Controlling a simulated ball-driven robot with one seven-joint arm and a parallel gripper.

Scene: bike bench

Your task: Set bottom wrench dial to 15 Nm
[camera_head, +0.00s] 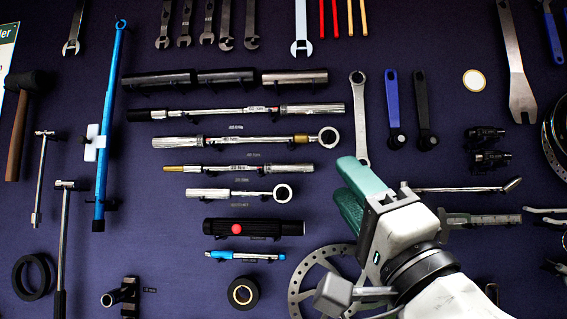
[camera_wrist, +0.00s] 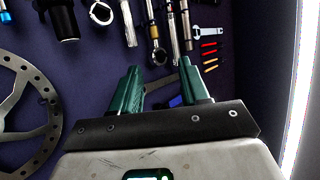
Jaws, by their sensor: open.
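Several silver torque wrenches hang one above another on the dark wall board in the head view. The bottom wrench (camera_head: 238,193) is the shortest, lies level and has a ring head at its right end. Its ring end shows at the top of the wrist view (camera_wrist: 101,13). I cannot make out its dial or any scale reading. My gripper (camera_head: 343,182) has green fingers, spread and empty, to the right of the wrench's ring and apart from it. In the wrist view, my gripper (camera_wrist: 160,68) has a clear gap between its fingertips, with nothing held.
A longer wrench (camera_head: 240,168) hangs just above. A black handle with a red button (camera_head: 253,227) and a blue tool (camera_head: 244,255) hang below. A brake disc (camera_head: 308,275) is beside my gripper, partly hidden by my arm. A silver spanner (camera_head: 360,115) hangs above my fingers.

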